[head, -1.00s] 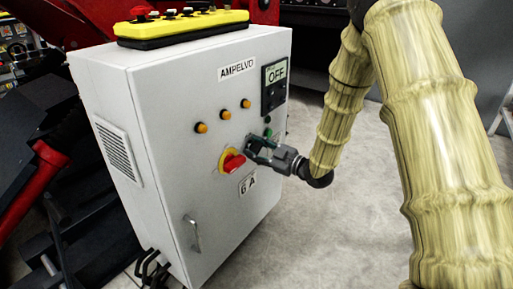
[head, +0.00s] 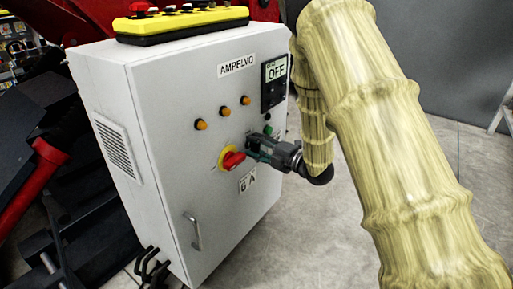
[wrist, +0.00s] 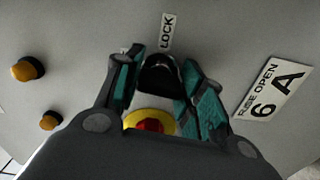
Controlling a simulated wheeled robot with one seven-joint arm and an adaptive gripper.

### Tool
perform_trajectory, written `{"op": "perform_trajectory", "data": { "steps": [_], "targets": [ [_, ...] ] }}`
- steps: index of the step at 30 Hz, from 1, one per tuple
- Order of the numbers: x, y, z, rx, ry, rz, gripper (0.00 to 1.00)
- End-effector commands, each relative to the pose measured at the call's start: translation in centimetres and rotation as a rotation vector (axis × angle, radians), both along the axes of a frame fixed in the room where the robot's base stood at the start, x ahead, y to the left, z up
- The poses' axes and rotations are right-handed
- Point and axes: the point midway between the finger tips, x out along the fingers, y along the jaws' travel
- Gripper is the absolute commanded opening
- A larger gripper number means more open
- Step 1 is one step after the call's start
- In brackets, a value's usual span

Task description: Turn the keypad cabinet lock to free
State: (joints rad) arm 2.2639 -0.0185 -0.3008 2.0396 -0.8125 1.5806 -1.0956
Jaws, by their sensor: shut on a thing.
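The grey-white cabinet (head: 150,105) labelled AMPELVO stands at the centre-left of the head view. Its keypad panel (head: 269,97) is at the upper right of the door and its display reads OFF. In the wrist view a black lock knob (wrist: 160,75) sits below a LOCK label (wrist: 168,32). My gripper (wrist: 160,72) has its teal-padded fingers on both sides of this knob and is shut on it. In the head view my gripper (head: 252,145) reaches the door from the right and hides the knob.
A red rotary switch on a yellow plate (head: 231,160) lies close beside my fingers; it also shows below the knob in the wrist view (wrist: 150,123). Several orange buttons (head: 224,114) are above. A door handle (head: 195,232) is lower down. Open floor (head: 310,240) lies to the right.

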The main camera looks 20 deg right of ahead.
Motion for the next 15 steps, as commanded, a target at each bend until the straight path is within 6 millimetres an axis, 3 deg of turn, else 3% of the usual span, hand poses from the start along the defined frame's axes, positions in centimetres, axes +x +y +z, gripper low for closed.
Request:
{"op": "perform_trajectory", "data": {
  "steps": [15],
  "targets": [
    [-0.08, 0.08, -0.16, -0.114, -0.087, 0.001, 0.15]
  ]
}}
